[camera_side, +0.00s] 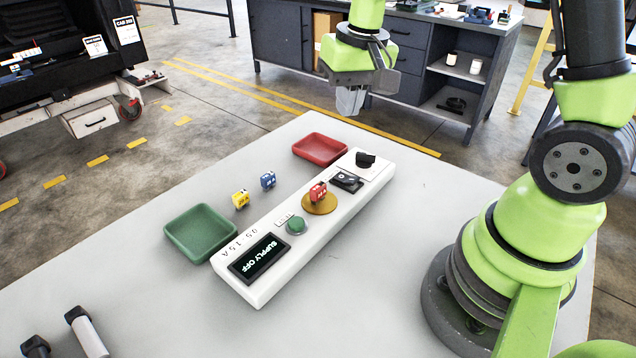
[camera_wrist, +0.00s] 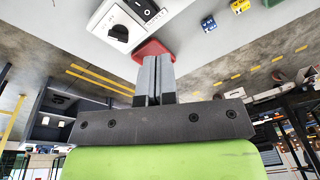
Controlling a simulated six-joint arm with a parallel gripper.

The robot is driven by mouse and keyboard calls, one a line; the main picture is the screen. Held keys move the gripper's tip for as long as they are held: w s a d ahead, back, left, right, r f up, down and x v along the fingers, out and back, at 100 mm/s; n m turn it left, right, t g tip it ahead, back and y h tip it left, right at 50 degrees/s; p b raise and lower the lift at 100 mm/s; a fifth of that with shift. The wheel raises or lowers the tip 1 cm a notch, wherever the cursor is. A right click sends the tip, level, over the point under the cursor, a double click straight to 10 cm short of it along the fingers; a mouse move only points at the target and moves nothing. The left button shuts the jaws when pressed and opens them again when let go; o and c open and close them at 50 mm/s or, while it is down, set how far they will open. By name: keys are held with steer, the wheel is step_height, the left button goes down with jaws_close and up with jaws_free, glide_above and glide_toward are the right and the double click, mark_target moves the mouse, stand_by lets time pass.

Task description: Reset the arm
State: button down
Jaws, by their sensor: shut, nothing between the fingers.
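My gripper (camera_side: 350,101) hangs above and beyond the far edge of the table, past the red tray. Its fingers are shut with nothing between them. In the wrist view my gripper (camera_wrist: 158,62) points toward the red tray (camera_wrist: 154,47), which its fingers partly cover. My gripper touches nothing on the table.
The grey table (camera_side: 130,262) bears a white control box (camera_side: 261,287) with a display reading "SUPPLY OFF", a green button (camera_side: 296,225) and a black knob (camera_side: 365,159). Yellow (camera_side: 240,199) and blue (camera_side: 268,180) blocks stand between green (camera_side: 201,232) and red (camera_side: 320,149) trays.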

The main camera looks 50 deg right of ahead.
steer(key=s+a+r+n+t+y, duration=0.1)
steer(key=s+a+r+t, duration=0.4)
steer(key=s+r, duration=0.6)
steer(key=s+a+y, duration=0.1)
steer(key=s+a, duration=0.1)
steer(key=s, duration=0.1)
steer(key=shift+s+r+n, duration=0.2)
steer(key=shift+r+n, duration=0.1)
steer(key=shift+n, duration=0.1)
